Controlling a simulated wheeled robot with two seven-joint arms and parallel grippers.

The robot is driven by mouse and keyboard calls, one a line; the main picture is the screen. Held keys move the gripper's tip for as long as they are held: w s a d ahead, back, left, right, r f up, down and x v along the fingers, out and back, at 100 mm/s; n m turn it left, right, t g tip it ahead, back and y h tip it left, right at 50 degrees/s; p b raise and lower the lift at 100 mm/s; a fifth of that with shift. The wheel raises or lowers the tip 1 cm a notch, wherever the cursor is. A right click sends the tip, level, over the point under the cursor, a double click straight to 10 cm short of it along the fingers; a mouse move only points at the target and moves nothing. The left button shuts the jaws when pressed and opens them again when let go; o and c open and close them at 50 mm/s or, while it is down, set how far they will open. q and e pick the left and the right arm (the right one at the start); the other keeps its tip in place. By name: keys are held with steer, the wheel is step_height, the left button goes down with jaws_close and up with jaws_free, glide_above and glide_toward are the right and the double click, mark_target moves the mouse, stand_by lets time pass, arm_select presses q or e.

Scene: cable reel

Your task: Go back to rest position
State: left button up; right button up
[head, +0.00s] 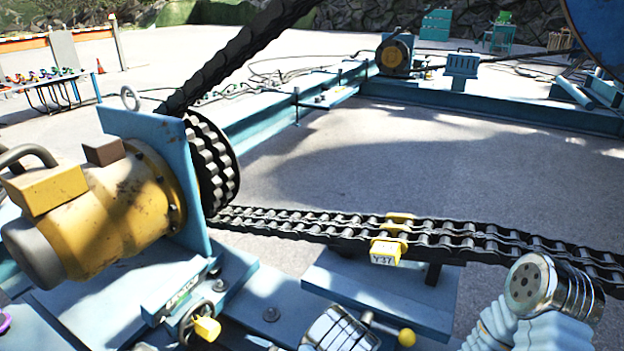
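Parts of my own arms, white ribbed sleeve and chrome, show at the bottom right and bottom centre. No gripper fingers show, so I cannot see whether either gripper is open or shut. A heavy roller chain (330,225) runs from a black toothed sprocket (211,165) at the left toward the right edge. A yellow link with a white tag (387,250) sits on the chain near the middle. The chain's other strand (235,55) rises steeply to the top.
A yellow motor (100,222) stands on a blue frame at left. Below it are a handwheel with a yellow handle (207,329) and a lever with a yellow ball (407,337). A blue support block (375,290) is under the chain. Open grey floor (400,165) lies beyond.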

arm_select(q)
steer(key=s+a+f+n+g+h+p, duration=0.1)
steer(key=s+f+n+g+h, duration=0.3)
steer(key=s, duration=0.4)
steer(key=s+a+f+n+g+h, duration=0.1)
steer(key=s+f+n+g+h, duration=0.2)
steer(key=s+g, duration=0.35)
steer(key=s+d+f+n+g+h, duration=0.1)
steer(key=s+d+f+n+h, duration=0.1)
steer(key=s+d+n+h, duration=0.6)
steer(key=w+d+r+n+t+h+p, duration=0.1)
steer(key=w+d+r+n+t+h, duration=0.2)
steer(key=w+r+n+t+h, duration=0.2)
steer(key=shift+w+r+n+t+h+p, duration=0.25)
steer(key=shift+w+n+t, duration=0.4)
steer(key=shift+w+n, duration=0.35)
